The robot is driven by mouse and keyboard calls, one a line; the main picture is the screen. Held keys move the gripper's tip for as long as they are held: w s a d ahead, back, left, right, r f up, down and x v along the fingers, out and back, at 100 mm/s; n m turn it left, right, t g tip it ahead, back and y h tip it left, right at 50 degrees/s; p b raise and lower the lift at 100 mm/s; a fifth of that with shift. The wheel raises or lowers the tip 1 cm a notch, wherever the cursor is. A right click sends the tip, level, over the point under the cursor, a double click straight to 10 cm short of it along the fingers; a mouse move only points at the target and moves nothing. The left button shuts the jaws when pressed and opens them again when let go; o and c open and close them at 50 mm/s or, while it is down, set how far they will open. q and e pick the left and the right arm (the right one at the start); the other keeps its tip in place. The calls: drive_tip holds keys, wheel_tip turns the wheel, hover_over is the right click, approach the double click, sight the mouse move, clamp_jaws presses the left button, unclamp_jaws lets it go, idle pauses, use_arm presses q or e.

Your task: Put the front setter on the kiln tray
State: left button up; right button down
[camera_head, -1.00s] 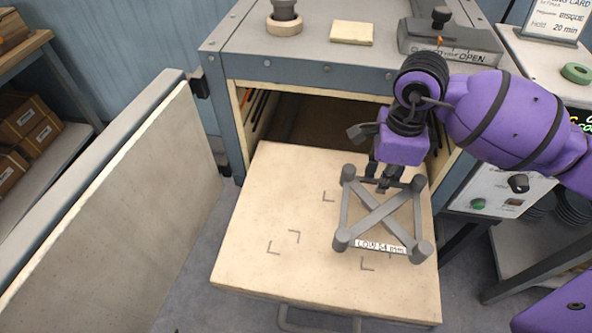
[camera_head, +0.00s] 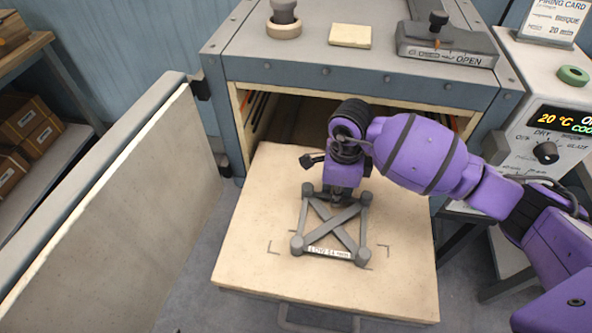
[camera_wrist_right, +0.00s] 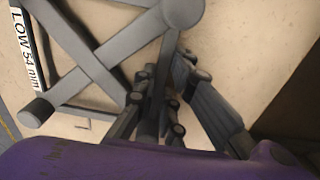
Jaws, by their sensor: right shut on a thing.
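The setter (camera_head: 335,223) is a grey square frame with crossed bars and short corner posts, labelled "LOW 54 mm". It is over the middle of the cream kiln tray (camera_head: 245,272), amid dark corner marks drawn there. I cannot tell whether its posts touch the tray. My right gripper (camera_head: 342,192) is shut on the setter's far side. In the right wrist view the fingers (camera_wrist_right: 160,103) are beside the setter's bars (camera_wrist_right: 100,65), and the label is at the upper left. My left gripper is not in view.
The kiln (camera_head: 350,75) stands open behind the tray, with its door (camera_head: 120,200) swung out at left. A control box (camera_head: 540,120) is at right. A cream block (camera_head: 350,35) and a knob-topped piece (camera_head: 284,18) are on the kiln roof. The tray's left and front are bare.

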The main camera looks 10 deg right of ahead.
drive_tip(key=c, duration=1.8)
unclamp_jaws()
wheel_tip(320, 180, up, 12)
